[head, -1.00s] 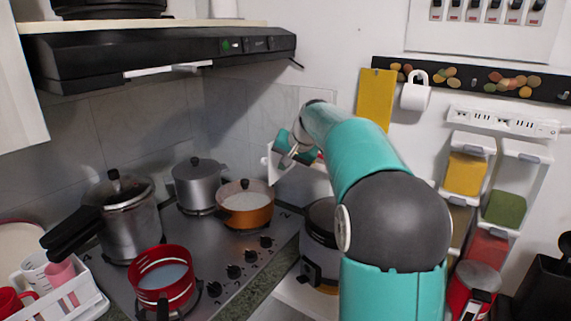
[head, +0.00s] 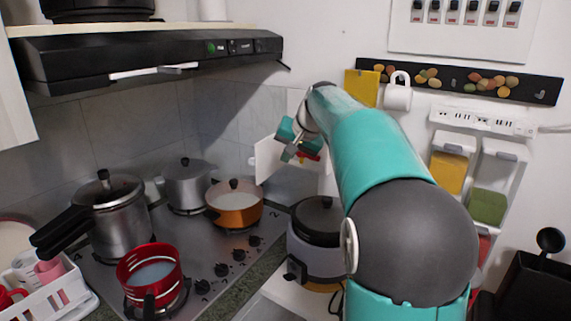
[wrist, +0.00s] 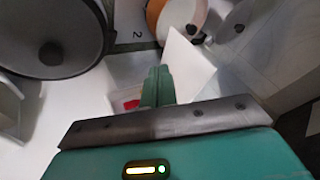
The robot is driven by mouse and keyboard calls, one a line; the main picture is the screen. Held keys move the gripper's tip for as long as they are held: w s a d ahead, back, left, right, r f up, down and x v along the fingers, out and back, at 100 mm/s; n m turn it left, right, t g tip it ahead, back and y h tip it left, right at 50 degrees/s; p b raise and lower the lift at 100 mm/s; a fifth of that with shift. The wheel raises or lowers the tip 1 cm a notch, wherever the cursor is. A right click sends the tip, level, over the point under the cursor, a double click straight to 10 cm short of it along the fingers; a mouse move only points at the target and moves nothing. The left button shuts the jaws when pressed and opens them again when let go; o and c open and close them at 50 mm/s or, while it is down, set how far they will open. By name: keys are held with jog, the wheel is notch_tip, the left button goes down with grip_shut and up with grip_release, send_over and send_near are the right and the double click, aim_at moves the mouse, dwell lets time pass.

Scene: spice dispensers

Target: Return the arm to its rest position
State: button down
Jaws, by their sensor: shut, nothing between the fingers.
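My teal arm reaches up and forward in the head view, with my gripper (head: 300,150) in front of a white panel (head: 268,160) near the corner wall. In the wrist view my gripper (wrist: 158,75) shows as teal fingers close together with nothing held between them. A red patch (wrist: 131,104) shows just beside the fingers there. The spice dispensers hang on the right wall, one with yellow contents (head: 449,172) and one with green contents (head: 488,206). My arm hides part of the lower ones.
The stove holds a pressure cooker (head: 118,220), a silver pot (head: 187,187), an orange pot (head: 235,210) and a red pan (head: 152,281). A rice cooker (head: 315,240) stands below my forearm. A range hood (head: 150,55) juts out above the stove. A white mug (head: 398,95) hangs on the wall.

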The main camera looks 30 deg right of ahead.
jog(key=shift+v, duration=1.9)
jog(key=s+a+f+n+g, duration=0.1)
jog(key=s+a+f+n, duration=0.25)
jog(key=s+a, duration=1.05)
jog(key=s+a+f+n, duration=0.2)
jog(key=s+a+f, duration=0.2)
jog(key=s+f, duration=0.2)
jog(key=s+a+f+n+h, duration=0.1)
jog(key=s+a+f+n, duration=0.1)
jog(key=s+f, duration=0.4)
jog(key=s+a, duration=0.1)
jog(key=s, duration=0.2)
jog(key=shift+s+a+f+g, duration=0.3)
jog(key=shift+a+f+g, duration=0.05)
jog(key=shift+a+g, duration=0.05)
